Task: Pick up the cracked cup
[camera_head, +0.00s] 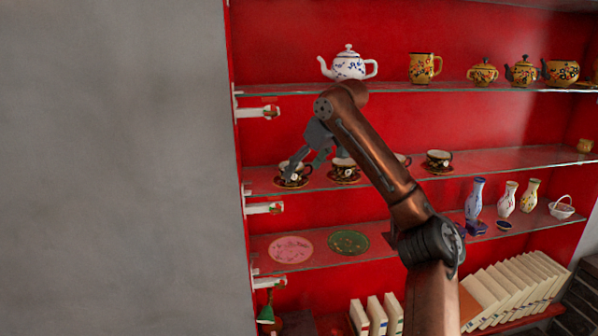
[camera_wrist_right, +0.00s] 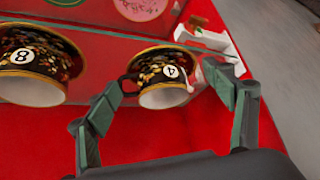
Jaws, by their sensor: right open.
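A black cup with a gold floral pattern and a round label 4 (camera_wrist_right: 160,94) stands on a matching saucer (camera_wrist_right: 189,58) in the right wrist view. Its handle points left there, and a pale mark shows beside the label; I cannot tell if this is a crack. In the head view it is the leftmost cup (camera_head: 300,170) on the middle glass shelf, partly hidden. My right gripper (camera_head: 304,165) is open at this cup. In the wrist view its fingers stand on either side of the cup, without visible grip. My left gripper is not in view.
A similar cup labelled 8 (camera_wrist_right: 25,80) stands close beside it. Further cups (camera_head: 438,158) share the shelf. A white teapot (camera_head: 348,66) stands on the shelf above, plates (camera_head: 290,250) below. A white shelf bracket (camera_wrist_right: 215,42) is close to one finger.

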